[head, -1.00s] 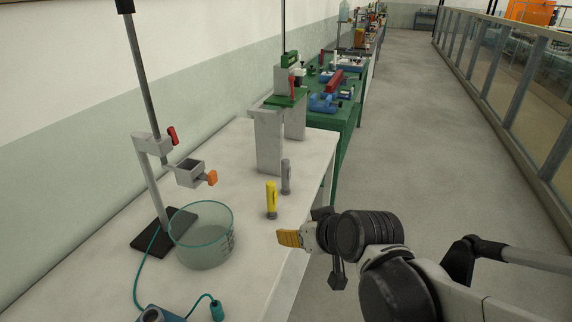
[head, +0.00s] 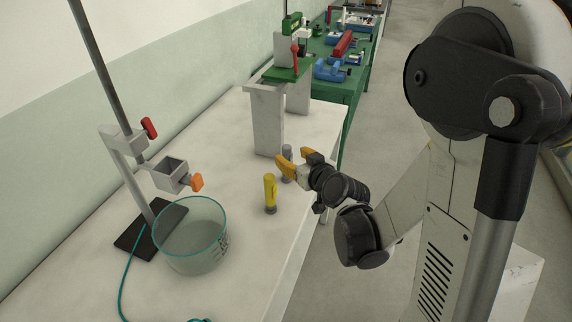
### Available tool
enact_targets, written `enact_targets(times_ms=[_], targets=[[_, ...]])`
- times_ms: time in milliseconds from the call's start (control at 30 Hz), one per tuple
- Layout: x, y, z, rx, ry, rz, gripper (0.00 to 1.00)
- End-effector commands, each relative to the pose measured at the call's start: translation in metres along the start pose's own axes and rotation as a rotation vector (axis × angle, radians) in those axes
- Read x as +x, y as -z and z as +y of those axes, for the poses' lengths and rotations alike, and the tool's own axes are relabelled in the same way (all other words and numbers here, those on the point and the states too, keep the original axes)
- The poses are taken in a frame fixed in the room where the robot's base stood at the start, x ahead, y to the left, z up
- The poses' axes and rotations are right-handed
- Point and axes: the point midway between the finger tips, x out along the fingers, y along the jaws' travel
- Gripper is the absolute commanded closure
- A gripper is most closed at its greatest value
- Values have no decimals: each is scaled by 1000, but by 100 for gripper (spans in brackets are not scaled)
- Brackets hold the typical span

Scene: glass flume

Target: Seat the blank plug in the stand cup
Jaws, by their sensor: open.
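Two upright plugs stand on the white bench, a yellow one (head: 270,190) and a grey one (head: 287,149) behind it. I cannot tell for sure which is the blank plug. The stand cup (head: 170,174) is a square, open-topped grey holder with an orange knob, clamped to the rod stand at left. It looks empty. My gripper (head: 293,157), with yellow fingertips, is open and directed left at the grey plug. The fingers partly hide that plug; whether they are around it or in front of it is unclear.
A glass bowl (head: 190,238) stands below the cup, near the stand's black base (head: 130,240). A white block frame (head: 268,125) rises behind the plugs. A green table (head: 352,90) with tools lies beyond. The bench's front right is clear.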

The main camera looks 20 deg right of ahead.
Motion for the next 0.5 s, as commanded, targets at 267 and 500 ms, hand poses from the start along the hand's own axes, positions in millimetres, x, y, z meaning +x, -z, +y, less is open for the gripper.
enact_targets(times_ms=[267, 500], targets=[[38, 7, 7, -1, 0, 0, 49], [56, 8, 6, -1, 0, -1, 49]])
